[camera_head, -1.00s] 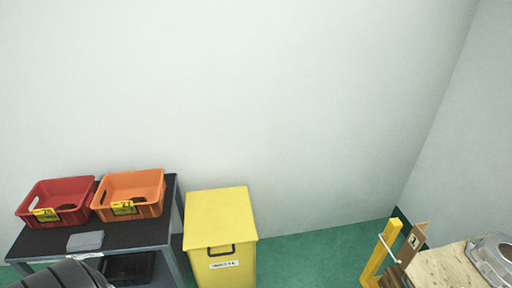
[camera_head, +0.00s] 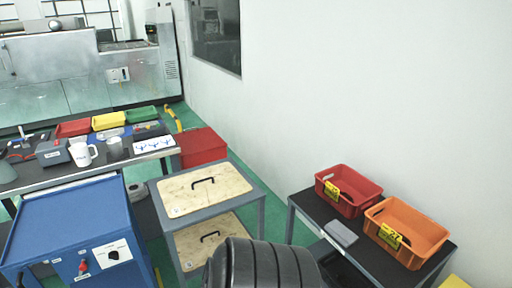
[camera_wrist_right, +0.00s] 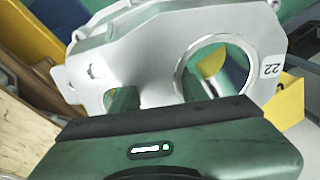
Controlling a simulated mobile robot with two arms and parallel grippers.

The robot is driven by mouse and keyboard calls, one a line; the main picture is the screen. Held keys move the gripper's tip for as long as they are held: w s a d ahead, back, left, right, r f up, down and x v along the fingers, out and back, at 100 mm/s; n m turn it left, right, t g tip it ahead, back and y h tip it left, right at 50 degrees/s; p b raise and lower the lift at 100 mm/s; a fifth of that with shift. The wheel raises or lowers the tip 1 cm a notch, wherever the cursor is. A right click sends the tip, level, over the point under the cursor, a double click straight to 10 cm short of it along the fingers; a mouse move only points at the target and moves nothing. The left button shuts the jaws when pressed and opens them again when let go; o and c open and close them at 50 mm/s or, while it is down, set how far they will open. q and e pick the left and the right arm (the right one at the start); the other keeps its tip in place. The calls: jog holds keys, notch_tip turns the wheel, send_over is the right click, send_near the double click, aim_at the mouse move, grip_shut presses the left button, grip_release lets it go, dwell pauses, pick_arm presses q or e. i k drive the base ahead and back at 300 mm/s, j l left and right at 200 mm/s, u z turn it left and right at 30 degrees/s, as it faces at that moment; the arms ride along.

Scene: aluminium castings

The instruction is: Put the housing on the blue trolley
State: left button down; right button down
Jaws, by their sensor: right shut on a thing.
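The housing (camera_wrist_right: 150,45) is a silver-grey casting with a large round hole, a smaller opening and a dark "22" mark. It fills the upper middle of the right wrist view. My right gripper (camera_wrist_right: 160,118) is shut on its near edge; the finger contact is mostly hidden. The head view shows neither housing nor grippers. In the head view a blue unit (camera_head: 70,222) with a flat, bare top stands at lower left. It has a red switch and a black knob on its front; no wheels show, so I cannot tell whether it is the trolley.
A grey-framed stand with wooden boards (camera_head: 205,190) is right of the blue unit. A cluttered bench (camera_head: 100,165) and a red box (camera_head: 203,147) stand behind. At right, a dark table (camera_head: 297,200) carries a red crate (camera_head: 348,190) and an orange crate (camera_head: 407,232). Green floor shows between.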

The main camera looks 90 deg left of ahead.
aim_at(65, 217)
jog(key=u, duration=1.7)
jog(key=j+u, duration=0.2)
jog(key=u, duration=0.2)
jog(key=j+u, duration=0.15)
jog(key=u, duration=0.3)
jog(key=i+j+u, duration=0.1)
jog(key=u, duration=0.3)
jog(key=i+j+u, duration=0.1)
jog(key=u, duration=0.35)
jog(key=i+j+u, duration=0.2)
jog(key=u, duration=0.15)
jog(key=i+j+u, duration=0.3)
jog(key=i+u, duration=0.35)
jog(key=i+j, duration=0.15)
jog(key=i, duration=0.4)
